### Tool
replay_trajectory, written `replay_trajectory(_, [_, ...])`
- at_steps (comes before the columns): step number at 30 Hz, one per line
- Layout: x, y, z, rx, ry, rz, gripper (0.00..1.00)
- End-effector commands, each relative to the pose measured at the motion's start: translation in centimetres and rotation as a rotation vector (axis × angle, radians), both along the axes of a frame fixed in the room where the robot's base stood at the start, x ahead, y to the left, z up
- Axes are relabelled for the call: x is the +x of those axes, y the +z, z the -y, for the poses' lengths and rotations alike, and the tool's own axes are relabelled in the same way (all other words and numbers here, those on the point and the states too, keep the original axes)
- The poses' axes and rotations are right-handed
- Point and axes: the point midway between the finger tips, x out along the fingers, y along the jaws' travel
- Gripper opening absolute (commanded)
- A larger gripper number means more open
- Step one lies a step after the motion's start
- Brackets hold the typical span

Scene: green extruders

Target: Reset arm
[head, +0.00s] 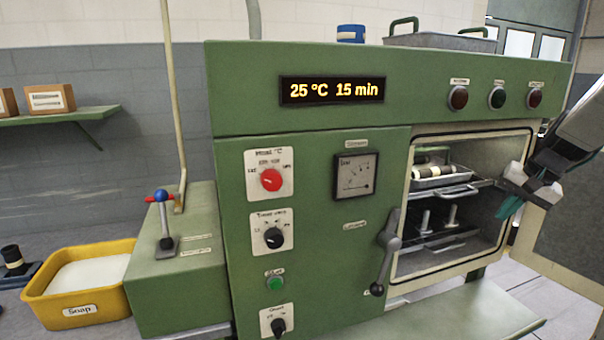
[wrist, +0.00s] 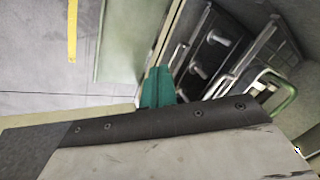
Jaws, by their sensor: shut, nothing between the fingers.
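My gripper (head: 508,207) is at the right in the head view, in front of the open chamber of the green machine (head: 390,92). Its teal fingers are shut and empty. The closed fingers also show in the wrist view (wrist: 158,88), beside the chamber opening. My arm comes in from the right edge of the head view. The chamber door (head: 565,262) stands open at the right, partly behind my arm.
A tray (head: 445,181) with rolls sits on the chamber's upper rack, with metal fittings (head: 424,222) below. A door handle (head: 386,250) sticks out left of the opening. A green shelf (head: 455,318) juts out below. A yellow soap tub (head: 85,312) stands far left.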

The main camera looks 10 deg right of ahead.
Motion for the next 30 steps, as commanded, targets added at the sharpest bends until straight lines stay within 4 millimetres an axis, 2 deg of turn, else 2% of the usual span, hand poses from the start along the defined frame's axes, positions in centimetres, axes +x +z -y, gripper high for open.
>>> replay_trajectory(1, [-1.1,0.3,-3.5,0.0,0.048,-0.037,0.0])
replay_trajectory(6, [-6.5,0.5,-14.2,-0.026,0.218,-0.172,0.0])
replay_trajectory(9, [-10.3,0.4,-19.4,-0.065,0.321,-0.235,0.0])
replay_trajectory(12, [-14.2,0.0,-23.5,-0.116,0.422,-0.279,0.0])
replay_trajectory(15, [-17.9,-0.5,-26.7,-0.176,0.526,-0.301,0.0])
replay_trajectory(18, [-20.8,-1.0,-28.9,-0.235,0.624,-0.293,0.0])
replay_trajectory(21, [-22.5,-1.1,-30.5,-0.283,0.705,-0.256,0.0])
replay_trajectory(25, [-23.0,-0.4,-31.9,-0.314,0.769,-0.198,0.0])
replay_trajectory(30, [-23.0,-0.2,-32.4,-0.319,0.793,-0.186,0.0])
